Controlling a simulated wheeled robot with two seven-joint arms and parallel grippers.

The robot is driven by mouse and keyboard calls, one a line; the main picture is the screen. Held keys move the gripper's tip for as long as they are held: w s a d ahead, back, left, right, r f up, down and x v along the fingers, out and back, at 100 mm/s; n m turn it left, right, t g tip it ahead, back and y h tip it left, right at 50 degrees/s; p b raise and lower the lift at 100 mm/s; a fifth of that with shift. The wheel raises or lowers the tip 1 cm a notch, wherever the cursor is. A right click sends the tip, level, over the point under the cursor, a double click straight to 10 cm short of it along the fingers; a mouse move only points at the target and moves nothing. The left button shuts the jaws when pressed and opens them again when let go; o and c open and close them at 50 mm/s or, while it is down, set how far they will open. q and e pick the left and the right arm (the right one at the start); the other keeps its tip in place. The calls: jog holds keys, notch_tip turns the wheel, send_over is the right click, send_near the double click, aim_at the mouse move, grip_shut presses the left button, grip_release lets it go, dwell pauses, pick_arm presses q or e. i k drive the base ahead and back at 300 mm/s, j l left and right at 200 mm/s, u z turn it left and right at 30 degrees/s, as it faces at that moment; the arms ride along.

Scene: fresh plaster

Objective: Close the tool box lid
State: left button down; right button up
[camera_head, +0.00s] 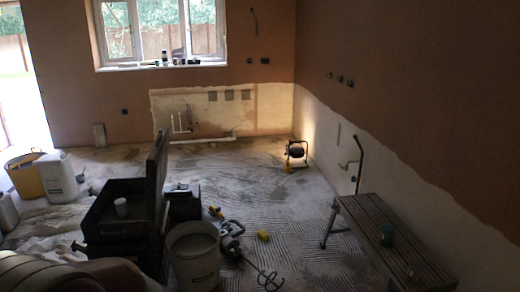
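A black tool box (105,222) stands on the floor left of the middle. Its lid (157,180) is open and stands about upright on the right side of the box. A small white cup-like thing (121,207) shows at the box's opening; I cannot tell what it rests on. The rest of the box's inside is too dark to make out. Neither of my grippers can be made out in the head view, and nothing is seen touching the lid.
A pale bucket (194,262) stands close right of the box. A mixer tool (232,240) lies beyond it. A wooden bench (385,235) is at right, a yellow tub (25,177) and white canister (57,178) at left. The middle floor is mostly clear.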

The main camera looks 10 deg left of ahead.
aim_at(157, 162)
jog(key=i+j+u, duration=0.2)
jog(key=i+u, duration=0.2)
jog(key=i, duration=0.2)
jog(key=i+u, duration=0.4)
jog(key=i, duration=0.2)
jog(key=i+l+u, duration=0.15)
jog(key=i+u, duration=0.3)
jog(key=i, duration=0.2)
